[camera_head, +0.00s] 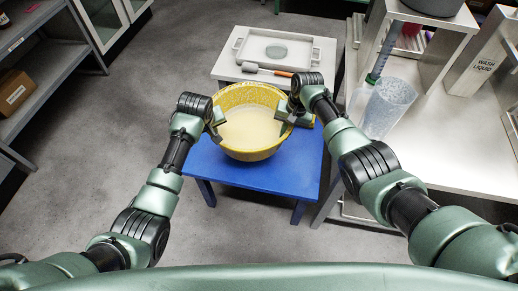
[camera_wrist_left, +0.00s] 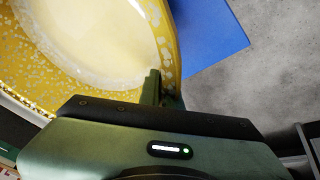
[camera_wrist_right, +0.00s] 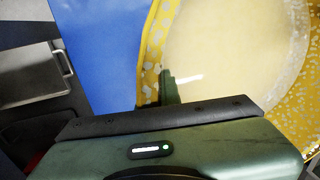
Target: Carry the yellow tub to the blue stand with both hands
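The yellow speckled tub (camera_head: 264,152), holding a pale cream content, is over the blue stand (camera_head: 210,168) and hides part of its top. I cannot tell whether its base touches the stand. My left gripper (camera_head: 216,127) is at the tub's left rim. In the left wrist view its fingers (camera_wrist_left: 160,88) straddle the tub's rim, shut on it. My right gripper (camera_head: 289,117) is at the right rim; in the right wrist view its fingers (camera_wrist_right: 170,88) are shut on the wall, one finger plainly inside. The tub looks about level.
A white table (camera_head: 223,62) with a tray (camera_head: 308,50) and a mallet (camera_head: 266,70) stands behind the stand. A metal bench (camera_head: 440,150) with a clear beaker (camera_head: 387,108) is close on the right. Shelving (camera_head: 45,60) is at the left. Floor between is clear.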

